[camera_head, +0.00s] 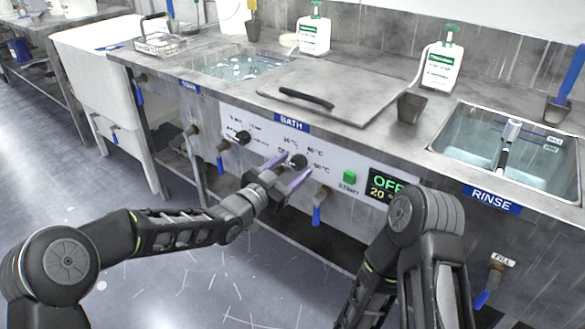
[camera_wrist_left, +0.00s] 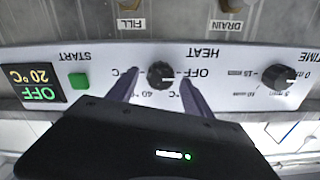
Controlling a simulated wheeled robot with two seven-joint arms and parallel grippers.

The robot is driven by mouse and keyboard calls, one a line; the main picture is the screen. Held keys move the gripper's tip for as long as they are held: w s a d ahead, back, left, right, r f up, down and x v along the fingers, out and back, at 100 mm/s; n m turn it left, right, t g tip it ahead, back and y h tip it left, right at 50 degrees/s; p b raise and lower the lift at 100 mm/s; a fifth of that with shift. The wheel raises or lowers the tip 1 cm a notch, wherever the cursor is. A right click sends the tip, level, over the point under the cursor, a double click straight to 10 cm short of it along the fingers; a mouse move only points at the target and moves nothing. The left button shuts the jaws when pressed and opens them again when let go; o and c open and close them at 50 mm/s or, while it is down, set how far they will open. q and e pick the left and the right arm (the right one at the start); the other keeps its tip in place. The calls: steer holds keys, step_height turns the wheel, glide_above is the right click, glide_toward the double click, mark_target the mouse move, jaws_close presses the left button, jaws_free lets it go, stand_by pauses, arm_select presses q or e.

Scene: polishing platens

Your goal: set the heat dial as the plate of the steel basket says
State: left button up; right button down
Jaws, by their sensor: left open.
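The heat dial (camera_head: 298,160) is a small black knob on the white bath panel; it also shows upside down in the left wrist view (camera_wrist_left: 160,75), below its HEAT label. Temperature marks and OFF surround it; I cannot tell its pointer's setting clearly. My left gripper (camera_head: 284,172) is open in front of the panel. In the left wrist view its two fingers (camera_wrist_left: 160,92) stand one on either side of the dial, with gaps visible. The steel basket (camera_head: 160,43) stands at the back left of the counter; its plate is not readable. My right gripper is out of view.
The time dial (camera_head: 243,137) sits left of the heat dial. The green start button (camera_head: 349,177) and display (camera_head: 388,187), reading OFF and 20 °C, are to the right. Valves with blue handles (camera_head: 317,214) project below the panel. A lid (camera_head: 330,88) covers the bath.

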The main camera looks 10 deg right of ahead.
arm_select(q)
steer(key=shift+w+d, duration=0.15)
steer(key=shift+c, duration=0.2)
jaws_close()
stand_by(0.4)
